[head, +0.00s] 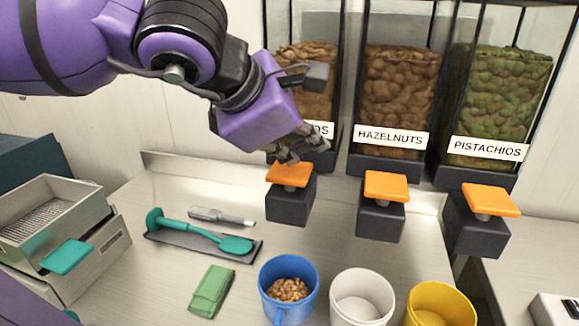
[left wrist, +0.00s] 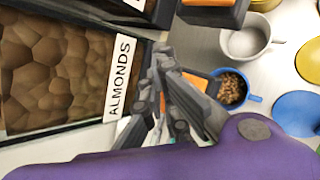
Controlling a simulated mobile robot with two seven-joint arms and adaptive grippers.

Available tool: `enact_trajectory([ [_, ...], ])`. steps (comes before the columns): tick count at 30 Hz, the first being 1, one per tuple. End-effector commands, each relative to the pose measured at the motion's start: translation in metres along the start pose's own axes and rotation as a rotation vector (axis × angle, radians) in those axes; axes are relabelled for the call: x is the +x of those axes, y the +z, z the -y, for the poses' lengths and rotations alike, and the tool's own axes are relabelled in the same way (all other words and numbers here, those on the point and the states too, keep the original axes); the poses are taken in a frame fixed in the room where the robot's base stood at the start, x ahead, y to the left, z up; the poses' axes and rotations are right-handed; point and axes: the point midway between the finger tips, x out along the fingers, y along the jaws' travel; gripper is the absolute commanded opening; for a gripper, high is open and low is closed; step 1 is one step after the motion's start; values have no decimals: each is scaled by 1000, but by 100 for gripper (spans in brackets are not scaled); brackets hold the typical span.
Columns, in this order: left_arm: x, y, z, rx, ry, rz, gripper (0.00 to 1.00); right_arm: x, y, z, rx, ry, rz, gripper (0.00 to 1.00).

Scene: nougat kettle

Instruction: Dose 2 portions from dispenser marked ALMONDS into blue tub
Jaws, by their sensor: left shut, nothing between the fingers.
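The almonds dispenser (head: 308,105) stands at the back, left of the hazelnuts and pistachios ones. Its label (left wrist: 118,78) reads ALMONDS in the left wrist view; in the head view my gripper hides most of it. Its orange push pad (head: 288,174) sits on a black block. My left gripper (head: 290,156) is shut and empty, its fingertips just at or above the back of this pad; I cannot tell if they touch. The blue tub (head: 263,280) stands below and in front of the pad with brown nuts (head: 288,290) inside. My right gripper is not in view.
The hazelnuts dispenser (head: 400,95) and pistachios dispenser (head: 497,105) stand to the right, with orange pads. A white tub (head: 361,281) and yellow tub (head: 440,293) stand right of the blue one.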

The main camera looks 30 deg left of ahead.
Motion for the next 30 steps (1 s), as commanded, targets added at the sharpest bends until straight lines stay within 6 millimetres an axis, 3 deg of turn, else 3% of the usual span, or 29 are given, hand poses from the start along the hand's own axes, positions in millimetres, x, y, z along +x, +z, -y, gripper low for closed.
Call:
enact_trajectory([
  [14, -6, 5, -4, 1, 1, 3, 0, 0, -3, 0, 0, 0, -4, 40],
  [30, -39, 29, -28, 1, 2, 4, 0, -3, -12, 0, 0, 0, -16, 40],
])
